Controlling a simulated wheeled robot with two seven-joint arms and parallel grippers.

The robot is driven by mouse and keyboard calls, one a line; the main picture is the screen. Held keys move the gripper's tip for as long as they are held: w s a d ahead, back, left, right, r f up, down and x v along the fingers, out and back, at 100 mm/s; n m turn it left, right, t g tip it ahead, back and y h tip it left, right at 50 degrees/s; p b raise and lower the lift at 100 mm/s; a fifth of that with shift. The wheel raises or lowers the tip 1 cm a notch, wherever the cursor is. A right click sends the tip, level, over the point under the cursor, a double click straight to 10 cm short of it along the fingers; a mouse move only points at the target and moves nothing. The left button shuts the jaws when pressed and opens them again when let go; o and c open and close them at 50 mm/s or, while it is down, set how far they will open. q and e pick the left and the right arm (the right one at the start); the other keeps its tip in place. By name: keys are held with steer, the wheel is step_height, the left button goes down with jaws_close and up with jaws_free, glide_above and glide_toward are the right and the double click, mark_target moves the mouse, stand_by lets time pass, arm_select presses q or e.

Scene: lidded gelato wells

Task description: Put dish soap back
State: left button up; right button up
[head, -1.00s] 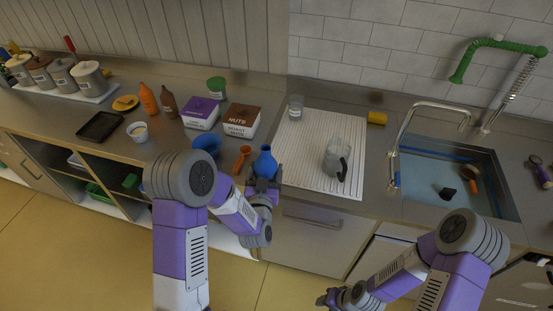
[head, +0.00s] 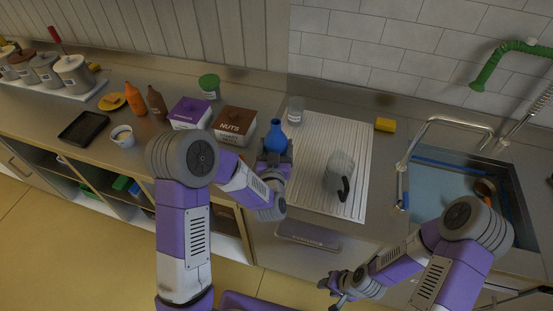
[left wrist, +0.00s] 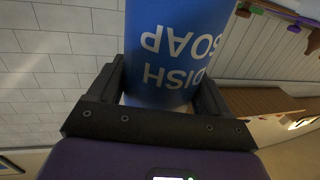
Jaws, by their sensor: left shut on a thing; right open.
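The blue dish soap bottle (head: 275,137) is held upright in my left gripper (head: 275,158), beside the left edge of the ribbed drainboard. In the left wrist view the dish soap (left wrist: 178,50) fills the space between the fingers, its "DISH SOAP" label upside down. My left gripper (left wrist: 165,95) is shut on it there. I cannot tell whether the bottle's base touches the counter. My right gripper (head: 338,290) is open and empty, low in front of the counter's front edge.
A nuts box (head: 233,125) and a purple box (head: 190,113) are left of the bottle. A yellow sponge (head: 385,125) lies behind, near the sink (head: 455,190).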

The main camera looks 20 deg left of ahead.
arm_select(q)
steer(key=shift+w+f, duration=0.1)
steer(key=shift+f, duration=2.45)
steer(key=shift+f+b, duration=0.2)
steer(key=shift+b, duration=0.3)
steer(key=o, duration=1)
steer(key=shift+r, duration=0.1)
